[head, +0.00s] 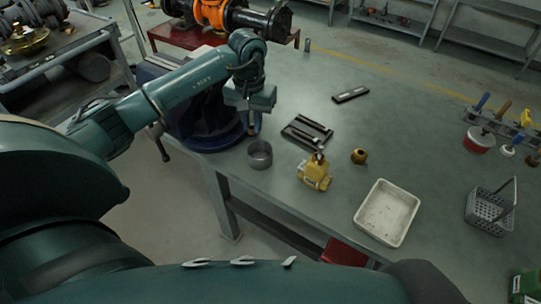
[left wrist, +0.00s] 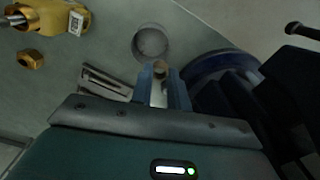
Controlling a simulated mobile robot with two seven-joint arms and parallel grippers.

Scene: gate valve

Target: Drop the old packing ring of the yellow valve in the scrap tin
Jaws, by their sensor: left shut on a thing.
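The yellow valve (head: 314,174) stands on the bench; its body and stem also show at the top left of the left wrist view (left wrist: 52,14). The scrap tin (head: 260,155), a round grey open can, stands left of the valve, and its open top shows in the left wrist view (left wrist: 151,42). My left gripper (head: 252,129) is above the bench, a little behind and above the tin. In the left wrist view its fingers (left wrist: 160,84) are shut on a small brownish piece (left wrist: 160,68), apparently the old packing ring. My right gripper is not in view.
A brass nut (head: 359,156) lies right of the valve. A black tool tray (head: 298,139) lies behind it. A white tray (head: 368,229) and a grey basket (head: 488,212) stand to the right. A blue vise (head: 205,135) is close left of the tin.

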